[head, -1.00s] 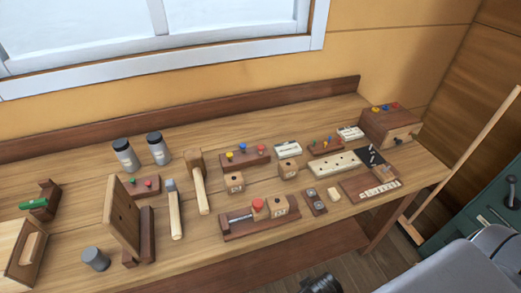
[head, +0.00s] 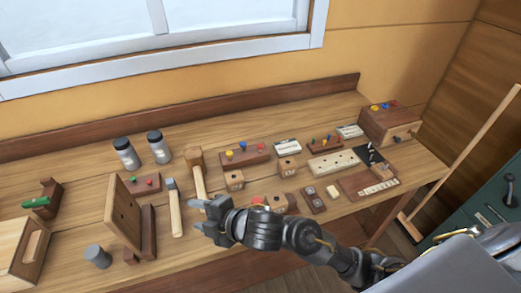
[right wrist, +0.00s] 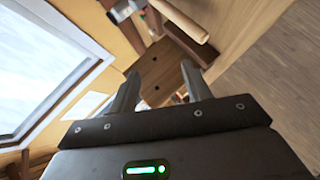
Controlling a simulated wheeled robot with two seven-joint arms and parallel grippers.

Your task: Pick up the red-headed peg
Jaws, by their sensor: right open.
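Several small red heads show in the head view, and I cannot tell which one is the named peg. One red-headed peg (head: 260,147) stands at the right end of a dark rack (head: 242,159), beside yellow and blue ones. Another red head (head: 148,181) sits beside a green one on a small dark block at left. A larger red knob (head: 257,200) is partly hidden behind my right arm. My right gripper (head: 198,215) is open and empty over the bench front, right of the upright board. Its open fingers also show in the right wrist view (right wrist: 160,82). My left gripper is out of view.
The upright brown board (head: 122,215) and two mallets (head: 199,177) are near my right gripper. Two grey-lidded jars (head: 126,153) stand behind. A drawer box (head: 390,122) is at the far right. Bare bench lies along the back.

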